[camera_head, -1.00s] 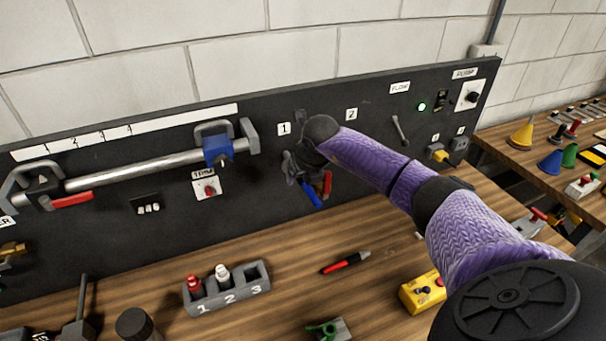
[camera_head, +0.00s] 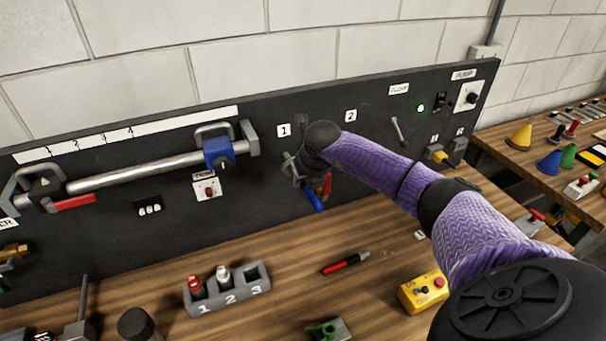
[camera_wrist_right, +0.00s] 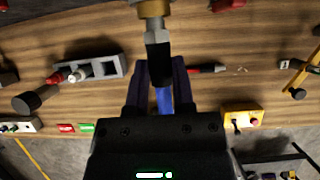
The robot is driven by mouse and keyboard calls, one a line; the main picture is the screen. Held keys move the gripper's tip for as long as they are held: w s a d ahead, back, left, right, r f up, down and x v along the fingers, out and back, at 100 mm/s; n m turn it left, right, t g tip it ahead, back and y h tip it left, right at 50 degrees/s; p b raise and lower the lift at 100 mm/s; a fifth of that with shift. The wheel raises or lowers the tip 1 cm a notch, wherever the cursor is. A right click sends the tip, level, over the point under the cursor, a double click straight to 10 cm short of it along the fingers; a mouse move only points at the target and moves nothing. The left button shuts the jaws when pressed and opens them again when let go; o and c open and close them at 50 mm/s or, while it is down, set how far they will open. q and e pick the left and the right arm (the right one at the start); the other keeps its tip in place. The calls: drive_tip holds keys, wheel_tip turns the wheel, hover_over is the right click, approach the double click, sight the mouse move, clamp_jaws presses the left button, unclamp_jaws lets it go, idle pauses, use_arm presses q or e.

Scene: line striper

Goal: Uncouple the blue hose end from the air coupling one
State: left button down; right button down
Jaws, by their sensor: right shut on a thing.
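The blue hose end, a black sleeve (camera_wrist_right: 157,56) with blue hose (camera_wrist_right: 164,100) behind it, lies between the fingers of my right gripper (camera_wrist_right: 160,72) in the wrist view. The gripper is shut on it. The sleeve lines up with a silver and brass air coupling (camera_wrist_right: 153,10) at the top of that view; whether they are still locked is unclear. In the head view my right gripper (camera_head: 303,168) is at the panel below label 1 and hides most of coupling one (camera_head: 289,166). The blue hose (camera_head: 313,201) hangs below it. My left gripper is out of view.
A red handle or hose piece (camera_head: 327,184) is close beside the blue hose. A blue clamp (camera_head: 218,152) on a steel bar is to the left on the panel (camera_head: 250,190). A red pen (camera_head: 345,263), a numbered holder (camera_head: 228,296) and a yellow box (camera_head: 424,291) lie on the bench below.

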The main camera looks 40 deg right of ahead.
sight(311, 194)
drive_tip(key=shift+s+a+p, duration=0.3)
drive_tip(key=shift+s+p, duration=0.35)
drive_tip(key=shift+s, duration=0.25)
drive_tip(key=shift+s+a+p, duration=0.25)
drive_tip(key=shift+s+p, duration=0.4)
drive_tip(key=shift+s, duration=0.25)
drive_tip(key=shift+s+a, duration=0.1)
drive_tip(key=shift+s, duration=0.15)
drive_tip(key=shift+f, duration=0.1)
